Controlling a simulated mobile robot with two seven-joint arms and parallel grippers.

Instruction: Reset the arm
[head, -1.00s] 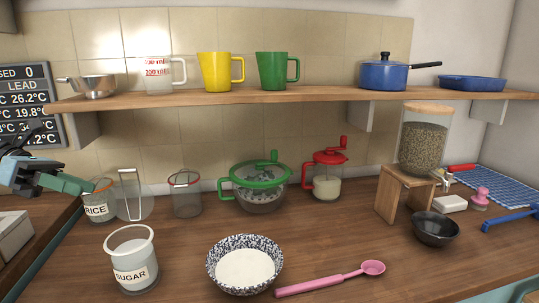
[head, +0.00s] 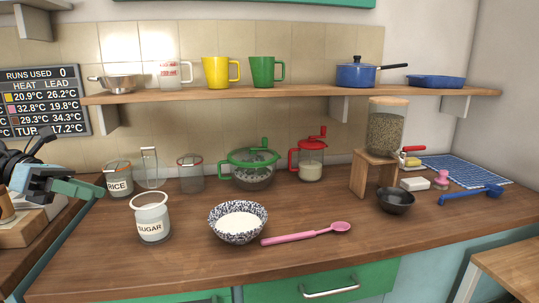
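My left gripper (head: 80,188) comes in at the left edge, with a blue body and dark green fingers. It is in the air above the left end of the counter, just left of the jar marked RICE (head: 119,181). I see no object in it, but its fingers overlap from this side, so I cannot tell whether they are open or shut. My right gripper is not in view.
The wooden counter (head: 330,233) holds a SUGAR jar (head: 152,227), a speckled bowl (head: 238,234) with white contents, a pink spoon (head: 305,235) and a black bowl (head: 396,203). The shelf (head: 300,93) above holds mugs and blue pans. The counter's front right is clear.

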